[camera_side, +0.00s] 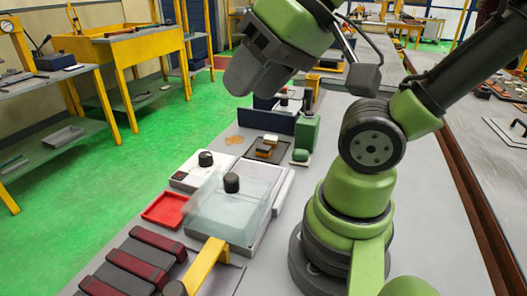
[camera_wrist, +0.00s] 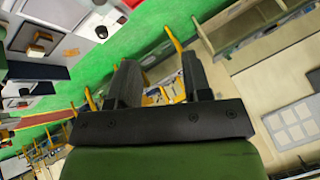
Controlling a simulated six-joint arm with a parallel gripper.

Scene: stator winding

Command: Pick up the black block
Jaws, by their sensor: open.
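Several small black pieces show, and I cannot tell for sure which is the black block. In the side view, one black piece (camera_side: 231,183) stands on the clear-covered box (camera_side: 222,212), and another black piece (camera_side: 206,158) stands on a white plate (camera_side: 187,177) behind it. A dark piece (camera_wrist: 102,31) also shows at the upper left of the wrist view. My gripper (camera_side: 240,82) is high above the bench, apart from all of these. In the wrist view my gripper (camera_wrist: 160,82) has its two dark fingers spread with nothing between them.
A red tray (camera_side: 165,210), a dark tray with coloured blocks (camera_side: 267,150), a green block (camera_side: 301,155) and a dark blue panel (camera_side: 266,122) stand on the bench. Dark red bars (camera_side: 130,262) and a yellow bracket (camera_side: 207,262) are at the front.

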